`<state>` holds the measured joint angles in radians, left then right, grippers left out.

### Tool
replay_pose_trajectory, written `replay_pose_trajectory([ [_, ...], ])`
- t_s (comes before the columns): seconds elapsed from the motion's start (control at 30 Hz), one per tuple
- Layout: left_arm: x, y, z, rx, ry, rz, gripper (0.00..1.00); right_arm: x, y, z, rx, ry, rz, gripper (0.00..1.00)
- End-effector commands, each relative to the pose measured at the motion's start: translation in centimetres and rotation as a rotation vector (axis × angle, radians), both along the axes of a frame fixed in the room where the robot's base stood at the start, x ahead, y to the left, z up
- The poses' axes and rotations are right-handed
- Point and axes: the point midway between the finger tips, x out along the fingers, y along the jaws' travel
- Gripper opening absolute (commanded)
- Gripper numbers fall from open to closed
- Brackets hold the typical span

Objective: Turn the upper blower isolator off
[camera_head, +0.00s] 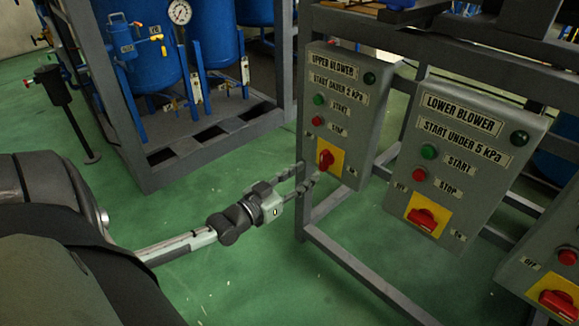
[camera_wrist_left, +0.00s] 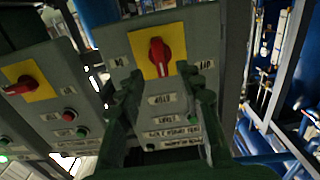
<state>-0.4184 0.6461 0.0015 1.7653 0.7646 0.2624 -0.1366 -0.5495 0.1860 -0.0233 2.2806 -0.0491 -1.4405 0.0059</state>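The upper blower panel (camera_head: 350,118) is a grey box with a dark green lamp, a green START button and a red STOP button. Its isolator is a red knob (camera_head: 326,159) on a yellow plate (camera_head: 337,165), with labels on both sides. In the left wrist view the panel is upside down; the knob (camera_wrist_left: 160,56) stands roughly upright on its plate, between the OFF and ON labels. My left gripper (camera_head: 308,172) is open in front of the panel's lower part. In the wrist view its fingers (camera_wrist_left: 158,76) are apart, near the plate; contact with the knob cannot be told. My right gripper is out of view.
The lower blower panel (camera_head: 462,160) stands close on the right, with its own red isolator (camera_head: 424,218). Another panel (camera_head: 548,262) is at the right edge. A grey frame (camera_head: 360,262) carries the panels. Blue tanks (camera_head: 150,60) stand behind. Green floor is open at the front.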

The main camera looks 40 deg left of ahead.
Motion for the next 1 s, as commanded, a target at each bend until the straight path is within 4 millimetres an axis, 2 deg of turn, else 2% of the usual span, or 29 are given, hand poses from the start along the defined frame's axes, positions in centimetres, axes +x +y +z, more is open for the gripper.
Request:
replay_pose_trajectory([
  [0.1,-2.5,0.2,-0.1,0.001,0.004,0.000,0.36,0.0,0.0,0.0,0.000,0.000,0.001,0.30],
  [0.3,-4.9,0.4,0.0,0.001,0.000,0.000,0.36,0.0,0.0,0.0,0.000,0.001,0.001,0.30],
  [0.47,-5.4,0.4,0.1,0.001,-0.001,-0.001,0.36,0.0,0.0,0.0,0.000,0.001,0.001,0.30],
  [1.0,-5.4,0.3,-0.1,0.000,0.006,-0.002,0.36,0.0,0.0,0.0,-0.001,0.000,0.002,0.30],
])
